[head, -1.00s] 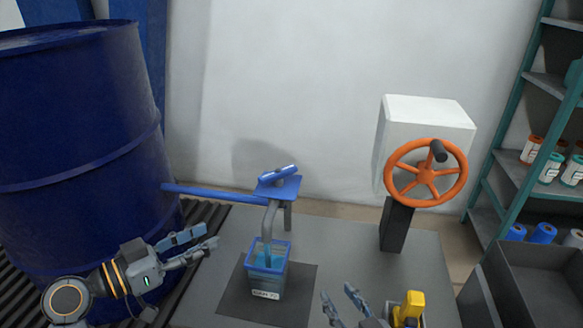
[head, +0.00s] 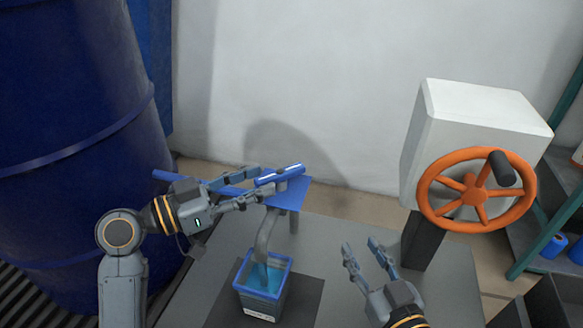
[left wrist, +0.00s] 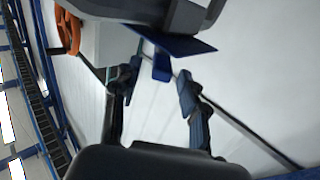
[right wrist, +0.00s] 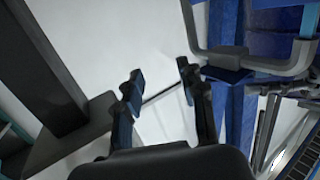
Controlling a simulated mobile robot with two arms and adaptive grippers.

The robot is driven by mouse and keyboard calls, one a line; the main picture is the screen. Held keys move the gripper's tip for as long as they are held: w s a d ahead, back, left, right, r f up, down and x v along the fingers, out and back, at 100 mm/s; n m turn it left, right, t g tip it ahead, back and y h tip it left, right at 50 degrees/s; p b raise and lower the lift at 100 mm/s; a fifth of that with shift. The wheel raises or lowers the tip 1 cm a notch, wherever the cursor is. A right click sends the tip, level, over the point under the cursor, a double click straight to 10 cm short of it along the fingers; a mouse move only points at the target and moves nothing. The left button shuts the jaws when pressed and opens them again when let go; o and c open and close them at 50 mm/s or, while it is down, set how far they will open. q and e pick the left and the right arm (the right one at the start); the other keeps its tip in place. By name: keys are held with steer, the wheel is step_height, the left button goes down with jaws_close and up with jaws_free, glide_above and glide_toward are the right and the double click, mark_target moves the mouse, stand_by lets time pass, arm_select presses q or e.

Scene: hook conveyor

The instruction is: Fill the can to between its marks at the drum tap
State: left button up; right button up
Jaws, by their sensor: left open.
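The blue can (head: 262,302) stands upright on a dark mat under the grey spout (head: 263,243). Blue liquid shows inside it; its marks cannot be read. The tap's blue lever (head: 283,174) sits on a blue plate above the spout. My left gripper (head: 261,184) is open at the lever's left end. In the left wrist view, a blue piece, seemingly the lever (left wrist: 161,66), shows between its fingertips (left wrist: 158,72). My right gripper (head: 362,246) is open and empty, right of the can. The blue drum (head: 70,130) stands at the left.
A teal shelf (head: 545,240) is at the far right. The grey table top (head: 335,228) is clear between the tap and the post.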

mark_target(304, 165)
arm_select(q)
steer(key=x, duration=0.6)
steer(key=shift+w+d, duration=0.1)
steer(key=shift+d, duration=0.1)
steer(key=shift+w+d+b, duration=0.3)
steer(key=shift+w+d, duration=0.05)
steer(key=shift+d, duration=0.25)
arm_select(e)
steer(key=shift+w+a+r+t+y, duration=0.1)
steer(key=shift+a+r+t+y, duration=0.1)
steer(key=shift+r+t, duration=0.45)
steer(key=shift+w+a+r+t+y, duration=0.1)
steer(key=shift+r+t+y, duration=0.15)
steer(key=shift+r, duration=0.7)
arm_select(q)
steer(key=shift+c, duration=0.5)
jaws_close()
